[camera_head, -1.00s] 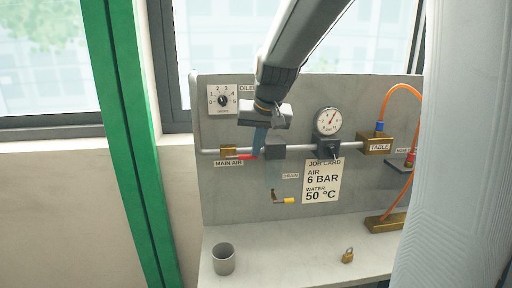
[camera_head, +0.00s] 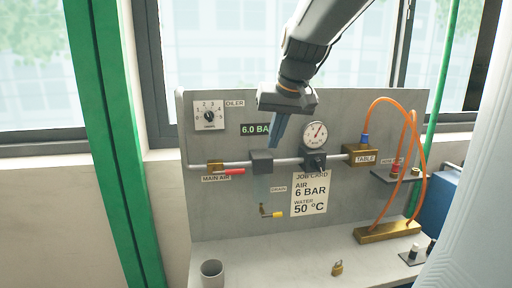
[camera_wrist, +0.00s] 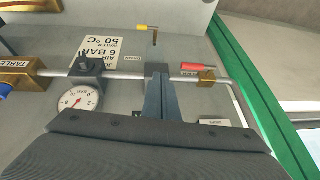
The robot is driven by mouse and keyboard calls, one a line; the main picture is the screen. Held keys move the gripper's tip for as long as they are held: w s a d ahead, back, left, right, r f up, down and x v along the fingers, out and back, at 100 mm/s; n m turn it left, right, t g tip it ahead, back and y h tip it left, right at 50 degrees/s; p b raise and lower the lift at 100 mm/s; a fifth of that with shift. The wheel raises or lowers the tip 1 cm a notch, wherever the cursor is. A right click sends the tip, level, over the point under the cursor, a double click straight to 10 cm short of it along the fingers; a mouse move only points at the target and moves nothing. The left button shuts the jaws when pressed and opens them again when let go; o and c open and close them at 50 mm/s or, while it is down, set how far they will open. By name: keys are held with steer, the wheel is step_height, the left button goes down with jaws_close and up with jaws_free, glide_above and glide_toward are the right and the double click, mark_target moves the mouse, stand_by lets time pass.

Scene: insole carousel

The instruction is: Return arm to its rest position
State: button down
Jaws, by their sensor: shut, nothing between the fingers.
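My gripper (camera_head: 279,132) hangs from my arm in front of the grey panel, with its fingers together and nothing between them. In the head view its fingers point down, just above the dark block on the pipe. In the wrist view the shut fingers (camera_wrist: 161,97) overlap the pipe area, seen upside down. I cannot tell whether they touch the block.
The panel (camera_head: 235,215) carries a red-handled valve (camera_head: 233,171), a gauge (camera_head: 315,134), a yellow-handled drain (camera_head: 276,214) and a job card (camera_head: 310,195). Orange hoses (camera_head: 401,180) loop at right. A grey cup (camera_head: 211,273) and padlock (camera_head: 337,268) sit on the shelf. A green post (camera_head: 105,140) stands left.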

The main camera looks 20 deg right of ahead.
steer(key=s+a+f+n+g, duration=0.1)
steer(key=s+a+f, duration=0.3)
steer(key=f, duration=0.4)
steer(key=s+a+f+n+g, duration=0.1)
steer(key=s+a+f, duration=0.2)
steer(key=f, duration=0.6)
steer(key=s+a+f+n+g, duration=0.1)
steer(key=s+a+f+g, duration=0.1)
steer(key=s+a+f, duration=0.2)
steer(key=s+f, duration=0.3)
steer(key=f, duration=0.2)
steer(key=shift+s+a+f, duration=0.2)
steer(key=shift+a, duration=0.1)
